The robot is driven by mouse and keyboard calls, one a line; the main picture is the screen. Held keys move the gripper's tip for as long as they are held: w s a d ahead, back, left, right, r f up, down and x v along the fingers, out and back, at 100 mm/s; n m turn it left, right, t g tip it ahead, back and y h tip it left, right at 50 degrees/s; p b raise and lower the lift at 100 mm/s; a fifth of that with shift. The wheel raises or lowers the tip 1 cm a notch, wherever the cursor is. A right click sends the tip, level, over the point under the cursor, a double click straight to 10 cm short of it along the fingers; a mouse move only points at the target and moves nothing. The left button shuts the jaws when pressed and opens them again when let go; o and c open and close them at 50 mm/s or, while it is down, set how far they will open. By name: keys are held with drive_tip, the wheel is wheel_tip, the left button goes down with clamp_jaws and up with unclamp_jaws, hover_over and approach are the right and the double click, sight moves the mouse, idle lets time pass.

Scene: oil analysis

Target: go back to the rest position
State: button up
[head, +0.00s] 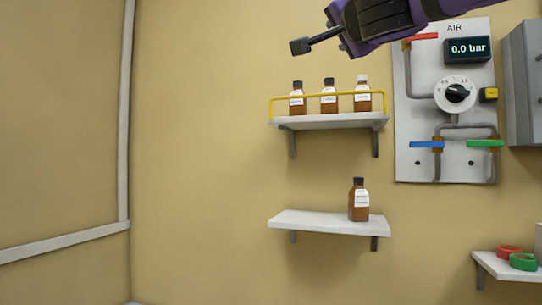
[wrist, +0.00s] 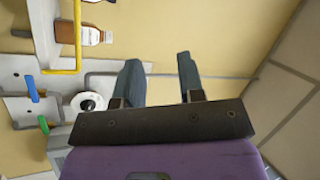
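My gripper (wrist: 159,68) is open and empty in the wrist view, its two dark fingers apart with bare wall behind them. In the head view my gripper (head: 300,46) is at the top, above the upper shelf and left of the air panel, with one dark finger showing clearly. It touches nothing that I can see.
Three brown bottles (head: 329,97) stand on the upper shelf (head: 330,122) behind a yellow rail. One brown bottle (head: 359,199) stands on the lower shelf (head: 310,224). The air panel (head: 418,110) reads 0.0 bar. The left wall is bare.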

drive_tip(key=s+d+f+n+g, duration=0.3)
drive_tip(key=s+d+f+g, duration=0.2)
drive_tip(key=f, duration=0.9)
drive_tip(key=s+d+f+n+g, duration=0.4)
drive_tip(key=s+f, duration=0.4)
drive_tip(key=f, duration=0.7)
drive_tip(key=s+d+f+n+g, duration=0.3)
drive_tip(key=s+d+f+g, duration=0.3)
drive_tip(key=f, duration=0.9)
drive_tip(key=shift+s+d+f+n+g+h, duration=0.2)
drive_tip(key=shift+d+n+g+h, duration=0.3)
drive_tip(key=shift+d, duration=0.6)
